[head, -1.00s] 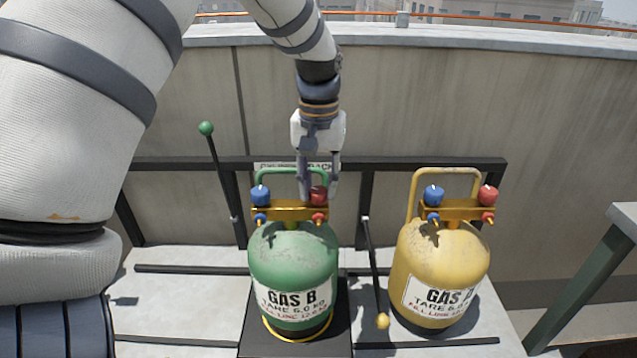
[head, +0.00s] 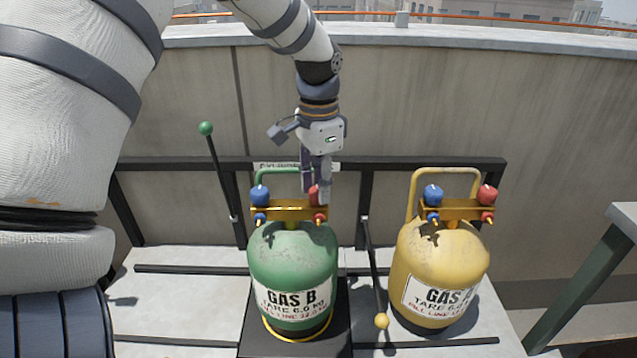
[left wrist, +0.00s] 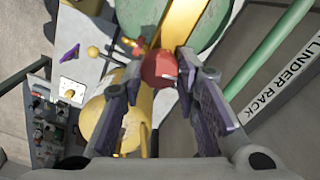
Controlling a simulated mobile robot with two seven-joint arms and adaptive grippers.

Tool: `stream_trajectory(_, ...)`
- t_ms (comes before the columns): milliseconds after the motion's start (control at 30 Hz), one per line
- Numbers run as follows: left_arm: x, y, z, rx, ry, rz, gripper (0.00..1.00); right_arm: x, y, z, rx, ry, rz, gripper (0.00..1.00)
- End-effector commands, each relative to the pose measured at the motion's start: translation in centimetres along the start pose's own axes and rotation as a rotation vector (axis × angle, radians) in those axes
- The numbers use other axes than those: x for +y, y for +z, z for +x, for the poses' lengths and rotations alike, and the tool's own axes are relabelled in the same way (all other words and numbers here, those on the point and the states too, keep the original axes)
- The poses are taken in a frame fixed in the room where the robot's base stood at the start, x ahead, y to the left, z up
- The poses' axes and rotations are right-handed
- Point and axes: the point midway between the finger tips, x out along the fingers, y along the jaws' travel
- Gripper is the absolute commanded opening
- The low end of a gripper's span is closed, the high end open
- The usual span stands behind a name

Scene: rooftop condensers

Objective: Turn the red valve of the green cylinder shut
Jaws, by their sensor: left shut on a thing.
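The green cylinder (head: 292,262), labelled GAS B, stands upright on a dark plate. A brass manifold on its top carries a blue knob (head: 260,195) at left and the red valve (head: 313,193) at right. My left gripper (head: 318,192) comes down from above onto the red valve and hides part of it. In the left wrist view the red valve (left wrist: 159,69) sits between the two fingers of the gripper (left wrist: 160,80), which is shut on it. The green cylinder (left wrist: 207,18) shows at the top there. My right gripper is not in view.
A yellow cylinder (head: 440,268) with its own blue and red knobs stands close at right. A green-knobbed lever (head: 206,129) rises at left, and a yellow-knobbed lever (head: 382,320) stands between the cylinders. A dark rack rail (head: 430,163) and a wall are behind.

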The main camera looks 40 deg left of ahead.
Motion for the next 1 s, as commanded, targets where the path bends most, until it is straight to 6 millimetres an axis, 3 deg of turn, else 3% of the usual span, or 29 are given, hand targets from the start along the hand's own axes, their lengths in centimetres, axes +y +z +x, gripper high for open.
stream_trajectory(400,0.08,0.11,0.2,-0.005,0.004,0.18,0.01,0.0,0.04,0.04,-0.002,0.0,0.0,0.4)
stream_trajectory(967,0.08,0.12,0.21,-0.006,0.004,0.207,0.01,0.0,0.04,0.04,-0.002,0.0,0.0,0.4)
stream_trajectory(1000,0.08,0.12,0.21,-0.006,0.004,0.207,0.33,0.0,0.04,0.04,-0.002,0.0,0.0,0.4)
